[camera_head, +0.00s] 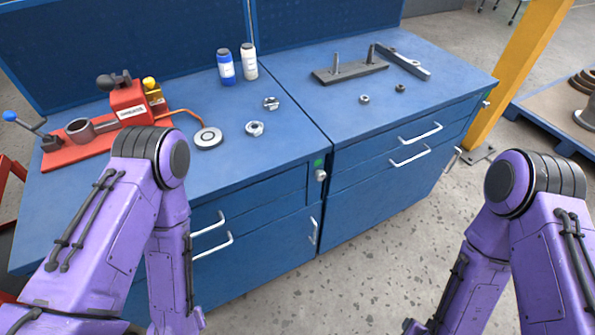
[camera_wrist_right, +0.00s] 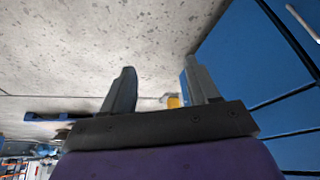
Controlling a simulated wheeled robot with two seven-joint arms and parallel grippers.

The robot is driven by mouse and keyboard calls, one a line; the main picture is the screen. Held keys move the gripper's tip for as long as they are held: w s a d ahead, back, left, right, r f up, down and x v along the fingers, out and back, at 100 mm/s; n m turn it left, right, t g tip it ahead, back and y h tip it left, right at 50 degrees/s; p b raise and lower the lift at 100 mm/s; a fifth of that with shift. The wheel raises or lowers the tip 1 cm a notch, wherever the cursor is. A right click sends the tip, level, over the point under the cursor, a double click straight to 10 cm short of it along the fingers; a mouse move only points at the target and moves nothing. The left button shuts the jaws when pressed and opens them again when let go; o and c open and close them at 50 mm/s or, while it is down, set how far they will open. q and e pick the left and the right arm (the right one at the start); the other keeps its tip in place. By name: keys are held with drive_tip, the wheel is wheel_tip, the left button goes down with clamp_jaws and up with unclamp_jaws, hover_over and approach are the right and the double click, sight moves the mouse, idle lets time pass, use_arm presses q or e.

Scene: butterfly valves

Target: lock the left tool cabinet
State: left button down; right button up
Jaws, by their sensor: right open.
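The left tool cabinet (camera_head: 280,197) is blue, with drawers and silver handles on its front. A round silver lock (camera_head: 320,175) sits at its upper right front corner, with a small green mark (camera_head: 318,162) just above it. The drawers look closed. My right gripper (camera_wrist_right: 162,88) is open and empty in the right wrist view, with floor behind its fingers and a blue cabinet side at the right. In the head view my left arm covers part of the left cabinet's front, and neither gripper shows there.
A blue right cabinet (camera_head: 385,192) stands beside the left one. On the tops are a red vise-like tool (camera_head: 130,103), two bottles (camera_head: 227,68), nuts and a grey plate with pins (camera_head: 350,72). A yellow post (camera_head: 515,75) stands at right. Floor in front is clear.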

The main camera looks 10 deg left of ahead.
drive_tip(key=w+a+f+n+t+y+b, duration=0.2)
drive_tip(key=w+a+f+b, duration=0.25)
drive_tip(key=w, duration=0.35)
drive_tip(key=n+t+y+b, duration=0.8)
drive_tip(key=n+y+b, duration=0.3)
drive_tip(key=b, duration=0.3)
approach(322, 177)
drive_tip(key=p+x, duration=0.1)
drive_tip(key=x, duration=0.7)
drive_tip(key=shift+w+a, duration=0.15)
drive_tip(key=shift+w, duration=0.1)
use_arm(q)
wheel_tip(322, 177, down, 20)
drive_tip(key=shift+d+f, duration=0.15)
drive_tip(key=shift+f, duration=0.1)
use_arm(e)
drive_tip(key=c, duration=1)
